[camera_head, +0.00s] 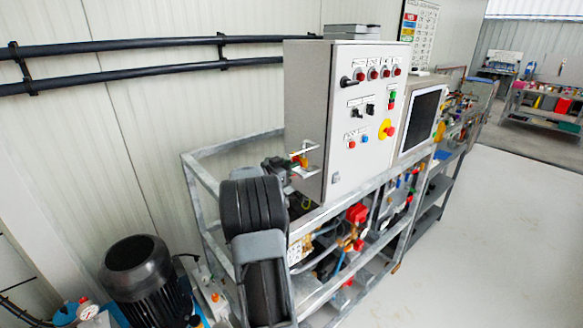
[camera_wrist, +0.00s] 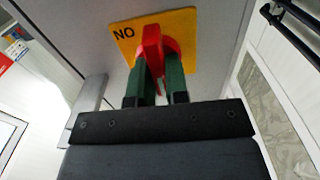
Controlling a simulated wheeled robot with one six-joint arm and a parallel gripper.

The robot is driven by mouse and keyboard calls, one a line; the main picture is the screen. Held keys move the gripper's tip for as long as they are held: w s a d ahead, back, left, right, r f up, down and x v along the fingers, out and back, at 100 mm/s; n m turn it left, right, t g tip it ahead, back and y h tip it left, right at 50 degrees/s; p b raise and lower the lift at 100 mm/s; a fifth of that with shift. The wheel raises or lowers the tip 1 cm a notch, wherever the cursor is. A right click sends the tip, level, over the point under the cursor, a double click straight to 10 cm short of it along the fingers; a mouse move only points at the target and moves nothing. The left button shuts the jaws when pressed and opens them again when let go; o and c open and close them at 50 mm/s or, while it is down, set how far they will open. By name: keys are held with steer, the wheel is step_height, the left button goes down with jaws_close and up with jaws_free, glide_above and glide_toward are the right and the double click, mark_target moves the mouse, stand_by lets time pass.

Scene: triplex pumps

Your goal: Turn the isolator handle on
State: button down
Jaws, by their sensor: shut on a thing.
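The isolator handle (camera_wrist: 152,45) is red and sits on a yellow plate (camera_wrist: 187,32) in the wrist view. Lettering that looks like "NO" shows on the plate, left of the handle. My gripper (camera_wrist: 156,85) has green fingers, one on each side of the handle, and is shut on it. The handle's lower part is partly hidden between the fingers. In the head view, the red and yellow isolator (camera_head: 302,160) is small, on the left side of the grey control cabinet (camera_head: 312,90), with my gripper against it.
The cabinet front has several lamps, small switches and a red button on yellow (camera_head: 387,130). It stands on a metal frame (camera_head: 225,146) with pumps and pipes. A black motor (camera_head: 140,270) stands at lower left. Black pipes (camera_head: 130,47) run along the wall. The right floor is clear.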

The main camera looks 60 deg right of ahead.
steer(key=m+b, duration=0.8)
steer(key=m, duration=0.1)
steer(key=m+b, duration=0.4)
steer(key=shift+s+a+f+m, duration=0.1)
steer(key=shift+s+f+m, duration=0.2)
steer(key=shift+f+m, duration=0.1)
steer(key=shift+r+m+b, duration=0.1)
steer(key=shift+m+b, duration=1.6)
steer(key=shift+m, duration=0.5)
steer(key=c, duration=1.1)
jaws_free()
